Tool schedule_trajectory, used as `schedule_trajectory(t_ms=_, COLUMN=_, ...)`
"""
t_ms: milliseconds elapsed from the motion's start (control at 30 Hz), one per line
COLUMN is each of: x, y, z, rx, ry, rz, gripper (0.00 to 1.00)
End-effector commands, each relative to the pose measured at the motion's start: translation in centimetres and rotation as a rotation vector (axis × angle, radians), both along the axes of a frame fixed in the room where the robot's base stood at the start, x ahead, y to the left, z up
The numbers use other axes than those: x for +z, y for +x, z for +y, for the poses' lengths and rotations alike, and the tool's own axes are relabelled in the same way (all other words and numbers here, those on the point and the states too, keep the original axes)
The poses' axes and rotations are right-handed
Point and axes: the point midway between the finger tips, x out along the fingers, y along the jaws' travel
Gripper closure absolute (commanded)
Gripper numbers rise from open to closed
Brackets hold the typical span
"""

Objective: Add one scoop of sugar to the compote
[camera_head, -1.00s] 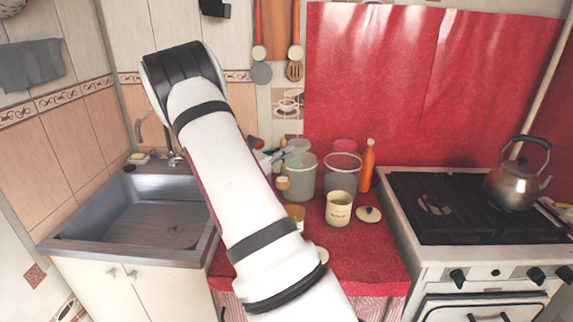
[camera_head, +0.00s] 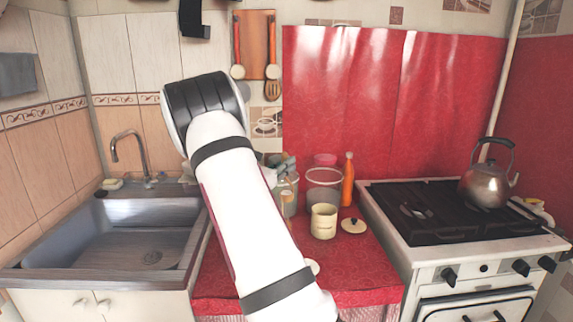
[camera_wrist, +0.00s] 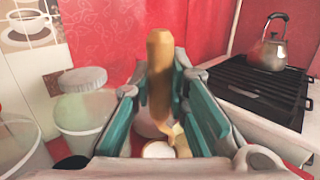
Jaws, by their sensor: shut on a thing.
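A cream canister (camera_head: 323,223), standing open on the red counter in the head view, has printing that is too small to read now. Its likely lid (camera_head: 353,226) lies to its right. My gripper (camera_wrist: 160,112) is shut on a tan, wood-coloured handle (camera_wrist: 160,65) that stands upright between its teal pads. The handle's lower end is partly hidden by the fingers. I cannot tell which vessel holds the compote.
A clear pot (camera_head: 324,188) and an orange bottle (camera_head: 348,180) stand behind the canister. A lidded clear container (camera_wrist: 85,105) is left of my gripper in the wrist view. A kettle (camera_head: 487,185) sits on the stove (camera_head: 440,235) at right; the sink (camera_head: 130,240) is at left.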

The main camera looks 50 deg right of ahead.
Motion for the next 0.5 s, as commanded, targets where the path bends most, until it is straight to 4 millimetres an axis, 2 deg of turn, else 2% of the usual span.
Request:
schedule_trajectory(t_ms=233, x=-1.9, y=0.2, z=1.6, rx=0.002, ry=-0.055, rz=0.003, gripper=1.00)
schedule_trajectory(t_ms=500, x=-2.8, y=0.1, z=2.6, rx=0.001, ry=-0.094, rz=0.003, gripper=1.00)
